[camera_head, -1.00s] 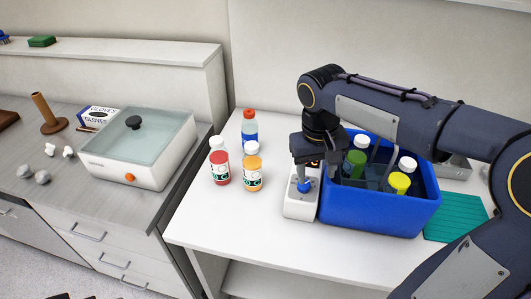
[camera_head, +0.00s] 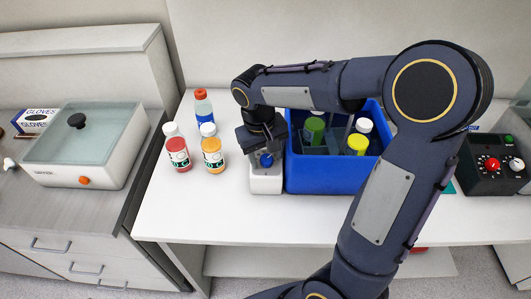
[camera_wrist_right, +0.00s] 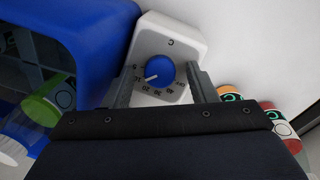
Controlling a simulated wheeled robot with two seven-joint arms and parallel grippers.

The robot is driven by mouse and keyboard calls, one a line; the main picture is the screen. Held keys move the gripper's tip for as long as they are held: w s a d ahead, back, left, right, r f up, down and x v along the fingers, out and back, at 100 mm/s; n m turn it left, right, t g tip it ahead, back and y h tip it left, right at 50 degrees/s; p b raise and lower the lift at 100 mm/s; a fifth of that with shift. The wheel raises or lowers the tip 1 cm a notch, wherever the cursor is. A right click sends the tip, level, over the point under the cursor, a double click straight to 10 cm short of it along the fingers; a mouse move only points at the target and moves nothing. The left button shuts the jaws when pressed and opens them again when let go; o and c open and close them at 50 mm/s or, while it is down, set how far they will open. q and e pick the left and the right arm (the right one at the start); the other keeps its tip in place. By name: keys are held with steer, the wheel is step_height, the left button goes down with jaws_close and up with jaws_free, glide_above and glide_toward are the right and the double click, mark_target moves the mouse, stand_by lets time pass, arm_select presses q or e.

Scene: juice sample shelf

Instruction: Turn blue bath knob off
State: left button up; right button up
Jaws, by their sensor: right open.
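The blue knob (camera_head: 266,160) sits on a white control unit (camera_head: 266,183) left of the blue bath (camera_head: 325,180). In the right wrist view, the blue knob (camera_wrist_right: 159,71) has a white pointer aimed to the lower left, within a ring of printed marks partly hidden by the gripper. My right gripper (camera_head: 261,150) is over the unit. Its fingers are apart, one on each side of the knob, with gaps visible in the right wrist view (camera_wrist_right: 163,80). My left gripper is out of view.
A red-capped bottle (camera_head: 203,107), a red juice bottle (camera_head: 177,150) and an orange one (camera_head: 212,151) stand left of the unit. Bottles with green and yellow caps are in the bath. A dark box with knobs (camera_head: 490,165) is at right. The white table front is clear.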

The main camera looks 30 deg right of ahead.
steer(key=c, duration=1)
steer(key=shift+o, duration=0.2)
